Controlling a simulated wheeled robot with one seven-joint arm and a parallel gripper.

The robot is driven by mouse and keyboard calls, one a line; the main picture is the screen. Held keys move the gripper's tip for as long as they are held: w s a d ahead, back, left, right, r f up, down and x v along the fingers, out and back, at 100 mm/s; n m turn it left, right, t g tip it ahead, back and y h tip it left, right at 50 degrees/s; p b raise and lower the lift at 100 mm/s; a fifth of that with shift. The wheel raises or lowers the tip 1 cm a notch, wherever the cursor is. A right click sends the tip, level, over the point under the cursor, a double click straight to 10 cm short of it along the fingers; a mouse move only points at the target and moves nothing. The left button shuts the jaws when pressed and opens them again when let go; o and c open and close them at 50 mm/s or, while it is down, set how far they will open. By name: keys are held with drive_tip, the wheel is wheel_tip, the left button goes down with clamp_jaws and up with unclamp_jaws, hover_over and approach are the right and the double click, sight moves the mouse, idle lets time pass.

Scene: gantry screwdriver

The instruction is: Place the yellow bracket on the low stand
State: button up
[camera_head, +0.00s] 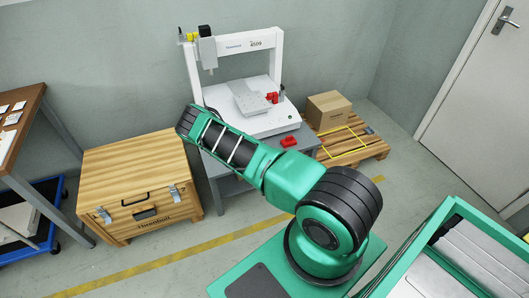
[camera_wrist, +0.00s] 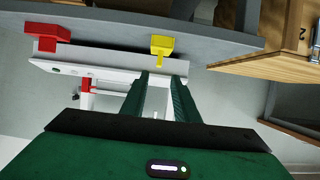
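The yellow bracket (camera_wrist: 162,45) is at the edge of the grey table (camera_wrist: 110,20) in the wrist view, which looks upside down. Its narrow stem points down in the picture, toward the gap between my fingertips. My gripper (camera_wrist: 161,76) is open, with a finger on each side of this gap and nothing clearly held. I cannot tell whether the stem is between the fingers. In the head view my arm hides the bracket and the gripper. A low wooden pallet (camera_head: 376,146) with a yellow outline on top is at the right; it may be the low stand.
A white gantry machine (camera_head: 280,60) stands on the grey table. A red bracket (camera_head: 289,142) lies on the table and shows in the wrist view (camera_wrist: 47,35). A cardboard box (camera_head: 328,110) is on the pallet's back part. A wooden crate (camera_head: 140,180) stands left of the table.

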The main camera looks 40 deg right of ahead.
drive_tip(key=w+a+r+n+g+y, duration=0.1)
drive_tip(key=w+a+r+y, duration=0.2)
drive_tip(key=w+a+r, duration=0.4)
drive_tip(key=s+a+r+n+g+y, duration=0.1)
drive_tip(key=s+r+g+y, duration=0.2)
drive_tip(key=r, duration=1.2)
drive_tip(key=s+d+r+m+g, duration=0.1)
drive_tip(key=s+r+g, duration=0.2)
drive_tip(key=s+r, duration=0.5)
drive_tip(key=s+r+m+g+h, duration=0.1)
drive_tip(key=s+r, duration=0.6)
drive_tip(key=s, duration=1.2)
drive_tip(key=s+d+r+m+g+h, duration=0.1)
drive_tip(key=s+r+m+g, duration=0.2)
drive_tip(key=s, duration=1)
wheel_tip(320, 180, up, 6)
drive_tip(key=shift+s+d+f+g, duration=0.2)
drive_tip(key=shift+d+g, duration=0.15)
drive_tip(key=shift+g, duration=0.75)
drive_tip(key=shift+w, duration=0.15)
